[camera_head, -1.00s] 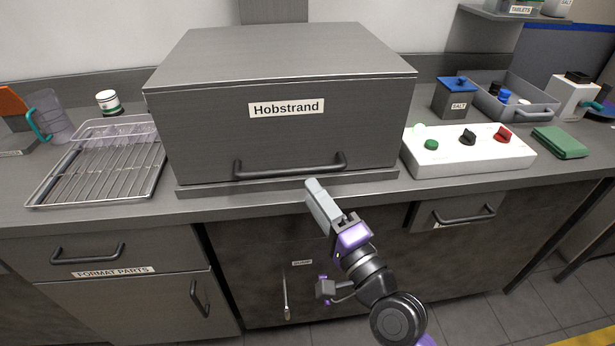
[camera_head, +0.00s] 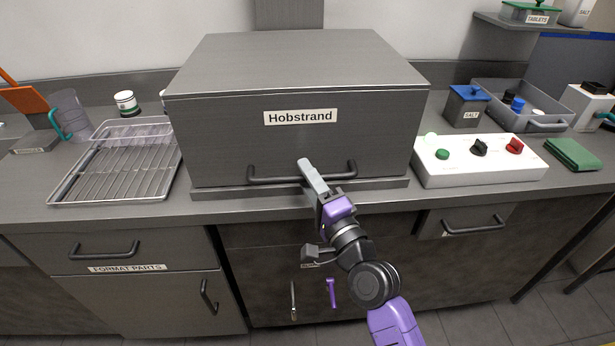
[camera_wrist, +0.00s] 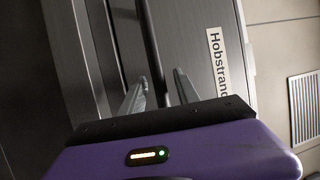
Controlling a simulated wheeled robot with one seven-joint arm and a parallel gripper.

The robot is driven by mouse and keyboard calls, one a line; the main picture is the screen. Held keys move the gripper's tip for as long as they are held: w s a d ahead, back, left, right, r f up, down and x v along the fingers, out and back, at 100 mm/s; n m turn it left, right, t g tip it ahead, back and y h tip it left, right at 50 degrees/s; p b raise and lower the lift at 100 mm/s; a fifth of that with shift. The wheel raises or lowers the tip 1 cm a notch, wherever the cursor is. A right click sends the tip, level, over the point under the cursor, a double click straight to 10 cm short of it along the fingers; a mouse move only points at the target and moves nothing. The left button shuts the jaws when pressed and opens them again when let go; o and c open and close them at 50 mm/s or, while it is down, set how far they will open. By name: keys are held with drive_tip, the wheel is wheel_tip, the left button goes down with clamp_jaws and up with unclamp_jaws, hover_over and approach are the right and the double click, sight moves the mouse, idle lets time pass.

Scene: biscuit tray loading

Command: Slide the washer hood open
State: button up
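The washer hood (camera_head: 230,130) is a big grey box with a flat lid and a "Hobstrand" label, standing on the counter. A dark bar handle (camera_head: 270,181) runs along its lower front. My gripper (camera_head: 308,168) is at the middle of this handle, with a finger overlapping the bar in the head view. In the wrist view, my gripper (camera_wrist: 161,78) has its two fingers apart, one on each side of the handle bar (camera_wrist: 152,45). I cannot tell whether either finger touches the bar. The hood sits down on its base ledge (camera_head: 215,193).
A wire rack (camera_head: 112,175) lies left of the hood. A white control box (camera_head: 465,173) with green, black and red knobs stands close on the right. Drawers with bar handles lie below the counter edge. The wall is behind the hood.

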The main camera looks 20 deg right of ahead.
clamp_jaws()
drive_tip(key=shift+f, duration=0.1)
idle(1.2)
